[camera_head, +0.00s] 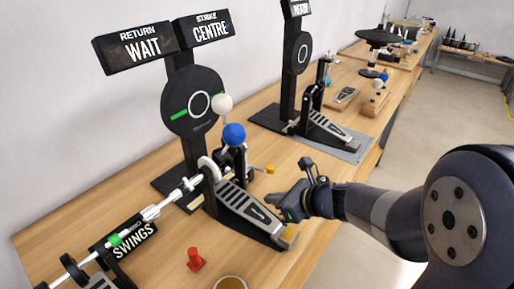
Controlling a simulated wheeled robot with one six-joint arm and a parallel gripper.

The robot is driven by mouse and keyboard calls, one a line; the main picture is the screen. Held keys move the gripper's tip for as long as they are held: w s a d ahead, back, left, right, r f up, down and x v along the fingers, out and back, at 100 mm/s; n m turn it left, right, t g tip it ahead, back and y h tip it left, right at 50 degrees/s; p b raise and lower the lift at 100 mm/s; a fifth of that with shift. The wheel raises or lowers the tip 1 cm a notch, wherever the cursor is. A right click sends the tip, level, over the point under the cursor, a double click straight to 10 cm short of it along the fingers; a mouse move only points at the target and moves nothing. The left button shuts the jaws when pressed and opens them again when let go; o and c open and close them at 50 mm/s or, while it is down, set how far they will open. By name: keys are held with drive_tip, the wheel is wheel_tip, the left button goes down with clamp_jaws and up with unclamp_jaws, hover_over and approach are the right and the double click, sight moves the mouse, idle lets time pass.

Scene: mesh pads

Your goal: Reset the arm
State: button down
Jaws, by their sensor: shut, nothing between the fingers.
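My arm (395,218) comes in from the right edge. My gripper (278,205) is shut and empty, just right of and above the near pedal (249,206) in this view. Whether it touches the pedal I cannot tell. The near pedal stands on the wooden table, with a blue ball (234,134) and a white ball (222,104) above it. Behind it is a dark round target (194,101) with a white ring and a green bar. Signs above read "RETURN WAIT" (142,46) and "STRIKE CENTRE" (207,29).
A "SWINGS" sign (130,243), a red peg-like piece (195,260) and a round cup-like rim (230,283) are on the near table (160,268). A second pedal (328,127) stands on a grey mat further back. Open floor (432,140) lies right of the table.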

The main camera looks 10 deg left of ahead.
wheel_tip(320, 180, down, 4)
drive_tip(key=b, duration=0.3)
drive_tip(key=shift+w+a, duration=0.15)
drive_tip(key=shift+a, duration=0.1)
hover_over(243, 203)
drive_tip(key=shift+r+p, duration=0.1)
drive_tip(key=shift+p, duration=0.35)
drive_tip(key=shift+r, duration=0.15)
